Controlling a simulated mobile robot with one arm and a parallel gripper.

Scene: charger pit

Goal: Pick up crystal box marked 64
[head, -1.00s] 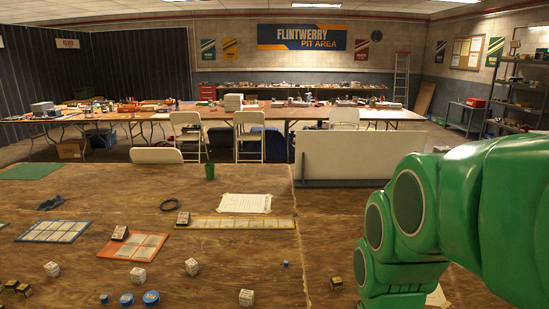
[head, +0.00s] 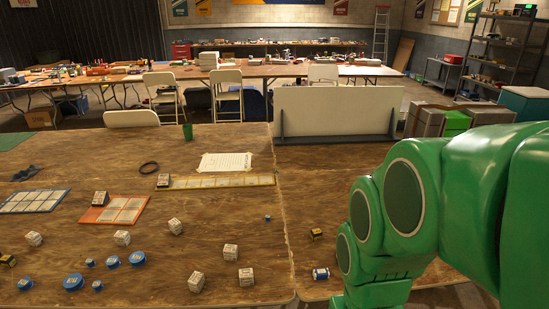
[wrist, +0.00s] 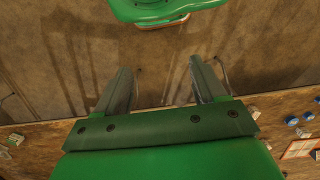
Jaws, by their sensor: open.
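Several small white boxes with dark print stand on the wooden table in the head view, among them a left one (head: 34,238), a middle one (head: 175,226) and a front right one (head: 246,277). The print is too small to read, so I cannot tell which box, if any, is marked 64. Other small boxes include a black and yellow one (head: 316,233) and a blue and white one (head: 320,273). In the wrist view my gripper (wrist: 160,78) is open and empty, with brown floor beyond its fingers. The head view does not show its fingers.
Blue round pieces (head: 137,258) lie among the boxes. An orange-edged card (head: 115,210), a blue-edged card (head: 35,201), a yellow-edged strip (head: 215,181) and a green cup (head: 187,132) are farther back. The right part of the table is mostly bare.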

